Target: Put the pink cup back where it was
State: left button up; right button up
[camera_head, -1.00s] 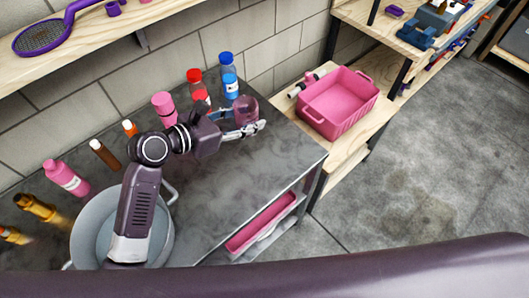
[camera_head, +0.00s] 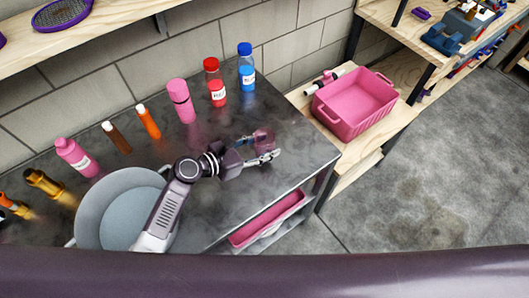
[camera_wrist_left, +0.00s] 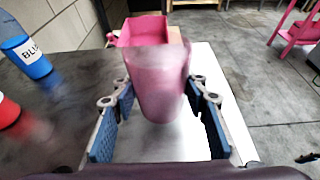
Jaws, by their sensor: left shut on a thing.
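A translucent pink cup (camera_head: 265,139) is held above the dark metal table (camera_head: 240,195) near its right end. My left gripper (camera_head: 263,151) is shut on the cup, with a finger on each side of it. In the left wrist view the cup (camera_wrist_left: 158,75) stands roughly upright between the two blue-padded fingers (camera_wrist_left: 160,108). Its base looks clear of the surface, though the exact height is hard to tell. My right gripper is not in view.
Red (camera_head: 215,85) and blue (camera_head: 246,70) bottles, a pink bottle (camera_head: 181,100) and several others line the wall side. A grey pot (camera_head: 95,205) stands left of my arm. A pink bin (camera_head: 353,103) sits on the wooden shelf at right. The table's middle is clear.

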aim_at(257, 155)
pick_arm(q)
jog(key=shift+f+b, duration=0.35)
jog(key=shift+f, duration=1.45)
jog(key=shift+f, duration=0.2)
jog(key=o, duration=1.3)
jog(key=shift+c, duration=0.2)
jog(key=shift+r, duration=0.25)
jog(key=v, duration=0.7)
jog(key=shift+s+a, duration=0.15)
jog(key=shift+a, duration=0.05)
jog(key=shift+s, duration=0.1)
